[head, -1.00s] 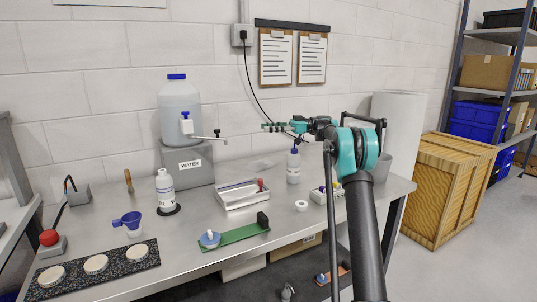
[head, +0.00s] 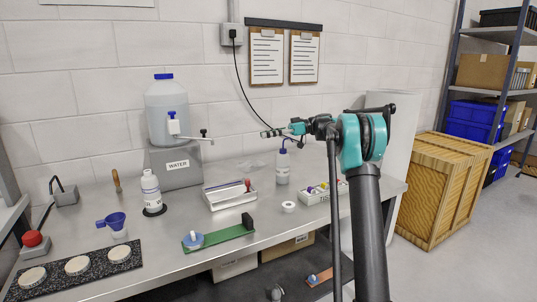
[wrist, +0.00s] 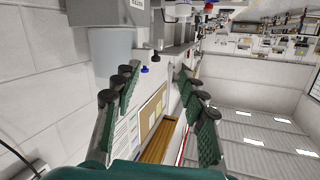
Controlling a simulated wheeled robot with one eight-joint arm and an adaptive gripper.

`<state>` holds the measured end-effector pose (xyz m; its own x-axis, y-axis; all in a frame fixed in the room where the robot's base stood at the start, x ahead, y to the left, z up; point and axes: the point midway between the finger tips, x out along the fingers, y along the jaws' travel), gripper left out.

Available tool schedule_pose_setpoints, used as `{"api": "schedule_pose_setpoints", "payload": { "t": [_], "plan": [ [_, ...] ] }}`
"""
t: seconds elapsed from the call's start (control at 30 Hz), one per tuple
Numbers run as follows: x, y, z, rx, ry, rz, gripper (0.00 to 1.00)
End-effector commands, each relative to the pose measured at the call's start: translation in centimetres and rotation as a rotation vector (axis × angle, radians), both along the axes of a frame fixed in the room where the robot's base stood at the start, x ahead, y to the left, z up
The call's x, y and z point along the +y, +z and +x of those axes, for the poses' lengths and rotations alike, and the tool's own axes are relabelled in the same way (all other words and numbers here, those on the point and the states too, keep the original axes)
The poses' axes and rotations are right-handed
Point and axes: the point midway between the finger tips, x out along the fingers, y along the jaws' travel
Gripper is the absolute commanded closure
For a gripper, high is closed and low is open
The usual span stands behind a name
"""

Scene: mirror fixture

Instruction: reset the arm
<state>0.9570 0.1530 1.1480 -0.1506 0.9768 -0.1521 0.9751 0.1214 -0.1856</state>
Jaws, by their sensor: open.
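My arm rises from the lower right of the head view, with a teal joint (head: 362,140) near its top. My gripper (head: 268,133) is at the end of the arm, held in the air above the back of the bench and pointing left. In the wrist view my gripper (wrist: 158,82) shows its green-padded fingers spread wide apart with nothing between them. The gripper touches nothing that I can see.
The steel bench (head: 205,262) carries a water jug (head: 172,105), a white bottle (head: 150,187), a blue-capped bottle (head: 283,168), a tray (head: 226,197) and a green fixture (head: 222,238). A wooden crate (head: 443,190) stands right. Clipboards (head: 267,58) hang behind.

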Motion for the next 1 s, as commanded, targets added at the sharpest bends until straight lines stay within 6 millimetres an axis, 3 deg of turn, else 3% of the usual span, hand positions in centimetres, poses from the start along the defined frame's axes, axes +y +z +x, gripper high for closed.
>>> {"api": "schedule_pose_setpoints", "payload": {
  "t": [0.17, 0.37, 0.67, 1.0],
  "plan": [
    [0.1, -1.7, -2.6, 0.096, -0.057, -0.117, 0.57],
    [-0.5, -5.5, -7.8, 0.256, -0.188, -0.319, 0.57],
    [-3.8, -13.0, -18.0, 0.475, -0.480, -0.620, 0.57],
    [-10.1, -21.9, -31.2, 0.618, -0.887, -0.865, 0.57]
  ]
}}
